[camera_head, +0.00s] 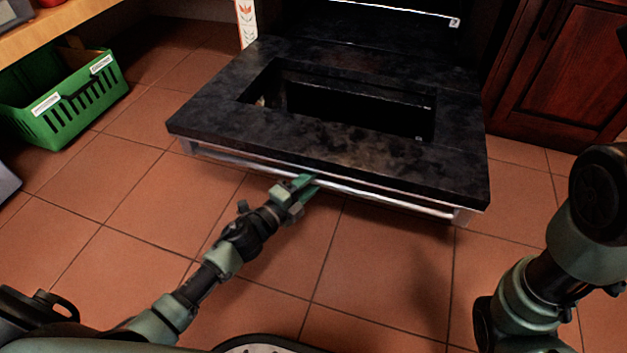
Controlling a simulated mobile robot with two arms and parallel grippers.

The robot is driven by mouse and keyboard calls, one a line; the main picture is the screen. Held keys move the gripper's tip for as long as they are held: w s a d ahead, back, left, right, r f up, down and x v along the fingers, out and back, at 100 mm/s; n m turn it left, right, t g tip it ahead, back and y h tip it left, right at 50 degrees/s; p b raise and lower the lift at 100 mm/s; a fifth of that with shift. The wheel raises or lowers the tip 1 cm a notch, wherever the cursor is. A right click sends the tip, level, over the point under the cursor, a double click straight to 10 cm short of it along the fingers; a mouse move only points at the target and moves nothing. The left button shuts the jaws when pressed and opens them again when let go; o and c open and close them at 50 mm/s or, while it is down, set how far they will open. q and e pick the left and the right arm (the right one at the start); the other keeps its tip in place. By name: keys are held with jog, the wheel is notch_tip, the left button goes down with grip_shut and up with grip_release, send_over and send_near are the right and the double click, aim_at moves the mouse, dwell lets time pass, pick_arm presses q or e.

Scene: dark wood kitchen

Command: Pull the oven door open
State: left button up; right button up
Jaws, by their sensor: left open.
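The oven door (225,112) is dark and mottled, with a rectangular window opening in it. It is folded down and lies about level in front of the black oven. A silver bar handle (385,200) runs along its front edge. My left gripper (308,184) is at the handle, a little left of its middle, with its open fingers by the bar. I cannot tell whether the fingers touch it. My right arm (540,290) shows at the right, but its gripper is out of view.
A green crate (75,105) stands on the tiled floor at the left, under a wooden shelf (50,35). A dark red wooden cabinet (570,80) is right of the oven. The tiled floor (370,280) in front of the door is clear apart from my own parts.

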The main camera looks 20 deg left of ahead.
pick_arm(q)
grip_shut()
dwell(1.4)
